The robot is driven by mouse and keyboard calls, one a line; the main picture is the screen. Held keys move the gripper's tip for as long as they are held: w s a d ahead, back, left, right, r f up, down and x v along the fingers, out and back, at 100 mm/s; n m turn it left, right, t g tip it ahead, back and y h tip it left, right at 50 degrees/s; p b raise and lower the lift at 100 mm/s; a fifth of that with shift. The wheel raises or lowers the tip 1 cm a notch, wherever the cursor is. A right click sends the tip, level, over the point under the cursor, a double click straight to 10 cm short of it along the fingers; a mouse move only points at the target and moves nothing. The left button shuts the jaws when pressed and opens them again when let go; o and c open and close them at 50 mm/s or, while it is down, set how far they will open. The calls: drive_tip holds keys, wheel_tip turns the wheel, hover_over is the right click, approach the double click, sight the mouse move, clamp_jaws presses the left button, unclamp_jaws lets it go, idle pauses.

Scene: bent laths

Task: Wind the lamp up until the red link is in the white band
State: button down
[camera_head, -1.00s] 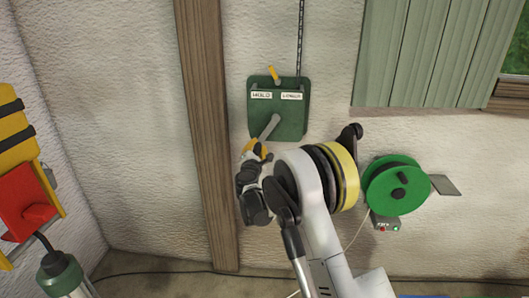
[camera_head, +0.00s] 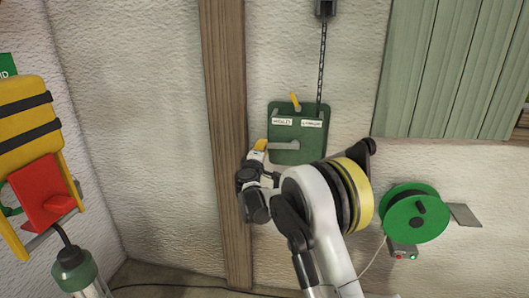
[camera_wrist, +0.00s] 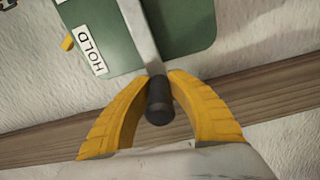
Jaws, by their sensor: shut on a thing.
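The green winch plate (camera_head: 285,158) hangs on the wall, with a HOLD label at left and a second label, probably LOWER, at right. A yellow-tipped lever (camera_head: 295,102) stands at its top, leaning left. The grey crank arm (camera_head: 285,146) points left from the plate. My gripper (camera_head: 262,147) is shut on the crank's dark handle (camera_wrist: 160,108), its yellow fingers on either side in the wrist view. The chain (camera_head: 322,62) runs up from the plate to a dark fitting (camera_head: 325,8) at the top edge. The lamp, the red link and the white band do not show.
A wooden post (camera_head: 227,150) stands just left of the winch. A yellow and red holder (camera_head: 35,150) hangs at left. A cable lies along the floor.

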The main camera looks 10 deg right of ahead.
drive_tip(key=shift+d+r+m+p, duration=0.1)
drive_tip(key=shift+r+m+p, duration=0.6)
drive_tip(key=shift+r+m, duration=0.95)
drive_tip(key=c, duration=1.2)
unclamp_jaws()
drive_tip(key=v, duration=1.2)
drive_tip(key=shift+r, duration=0.1)
